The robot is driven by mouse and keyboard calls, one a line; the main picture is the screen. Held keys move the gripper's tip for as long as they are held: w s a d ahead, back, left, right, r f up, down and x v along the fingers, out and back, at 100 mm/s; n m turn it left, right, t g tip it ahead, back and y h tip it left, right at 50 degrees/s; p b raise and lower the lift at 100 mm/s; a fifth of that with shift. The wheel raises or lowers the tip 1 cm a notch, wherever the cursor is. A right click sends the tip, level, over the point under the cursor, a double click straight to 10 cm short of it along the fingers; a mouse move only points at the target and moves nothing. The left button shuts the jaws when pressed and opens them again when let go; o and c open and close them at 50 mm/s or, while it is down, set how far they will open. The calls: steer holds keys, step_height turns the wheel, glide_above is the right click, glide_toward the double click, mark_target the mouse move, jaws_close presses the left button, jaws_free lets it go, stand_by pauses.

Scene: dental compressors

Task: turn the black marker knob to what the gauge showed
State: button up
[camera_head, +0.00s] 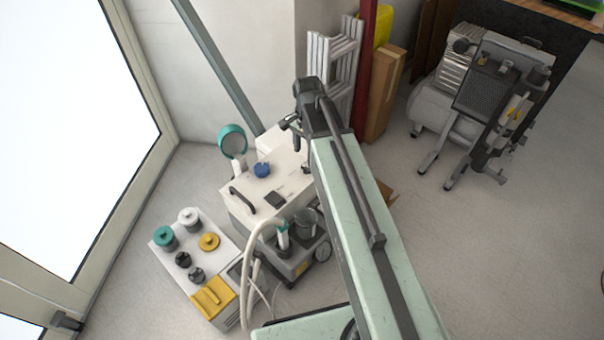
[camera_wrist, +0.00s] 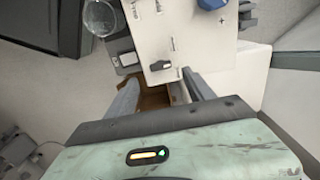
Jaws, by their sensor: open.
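The black marker knob (camera_wrist: 160,66) sits on the white top panel (camera_wrist: 178,25) of the compressor cabinet, near the panel's edge, in the wrist view. In the head view a small dark piece of it (camera_head: 306,169) shows beside my arm. A round gauge (camera_head: 322,251) is low on the front of the same machine; its needle is too small to read. My gripper (camera_head: 292,126) is open and empty, above the back right of the cabinet and apart from the knob.
A blue knob (camera_head: 262,170), a black handle (camera_head: 242,200) and a teal round lamp-like piece (camera_head: 232,140) are on or by the cabinet. A cart with lidded jars (camera_head: 190,218) stands left. A ladder (camera_head: 335,75) leans behind my gripper.

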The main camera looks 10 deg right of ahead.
mark_target(306, 168)
step_height(306, 168, down, 8)
steer(key=b, duration=0.8)
steer(key=shift+r, duration=0.15)
